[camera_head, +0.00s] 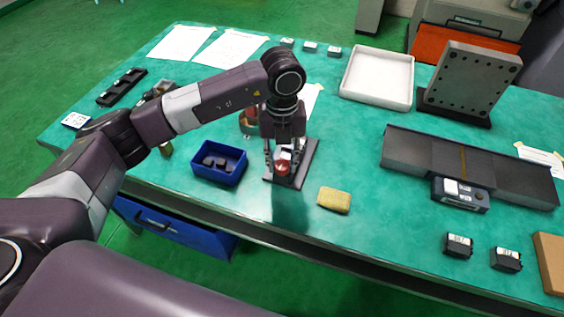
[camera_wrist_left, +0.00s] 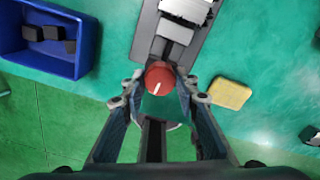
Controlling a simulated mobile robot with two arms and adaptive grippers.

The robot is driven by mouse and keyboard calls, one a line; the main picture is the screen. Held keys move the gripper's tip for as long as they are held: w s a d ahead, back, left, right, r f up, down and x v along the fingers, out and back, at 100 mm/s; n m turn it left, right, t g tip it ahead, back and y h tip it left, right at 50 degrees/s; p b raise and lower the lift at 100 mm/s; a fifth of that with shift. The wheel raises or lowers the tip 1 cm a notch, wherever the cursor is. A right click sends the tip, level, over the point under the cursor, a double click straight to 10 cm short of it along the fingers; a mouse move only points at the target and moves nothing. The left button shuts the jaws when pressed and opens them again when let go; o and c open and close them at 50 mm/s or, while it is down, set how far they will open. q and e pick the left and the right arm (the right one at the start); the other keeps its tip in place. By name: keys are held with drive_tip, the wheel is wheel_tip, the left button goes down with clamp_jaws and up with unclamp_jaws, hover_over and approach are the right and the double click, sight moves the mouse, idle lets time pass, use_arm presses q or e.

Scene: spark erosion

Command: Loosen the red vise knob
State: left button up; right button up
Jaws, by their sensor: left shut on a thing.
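The red vise knob (camera_head: 283,169) is at the near end of a small vise on a dark base plate (camera_head: 305,164). In the left wrist view the knob (camera_wrist_left: 160,77) shows a white mark on its face. My left gripper (camera_head: 284,160) comes down over the vise from above, with its fingers on both sides of the knob. In the left wrist view the fingertips (camera_wrist_left: 160,86) are shut on the knob. The vise body (camera_wrist_left: 174,32) lies beyond the knob. My right gripper is not in view.
A blue bin (camera_head: 220,164) with dark blocks stands left of the vise. A yellow sponge (camera_head: 334,200) lies to the right. The table's front edge is close.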

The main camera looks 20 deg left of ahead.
sight(282, 164)
use_arm(q)
drive_tip(key=shift+w+r+n, duration=0.1)
drive_tip(key=shift+n, duration=0.4)
drive_tip(key=o, duration=1.1)
drive_tip(key=shift+o, duration=0.2)
wheel_tip(282, 164, up, 12)
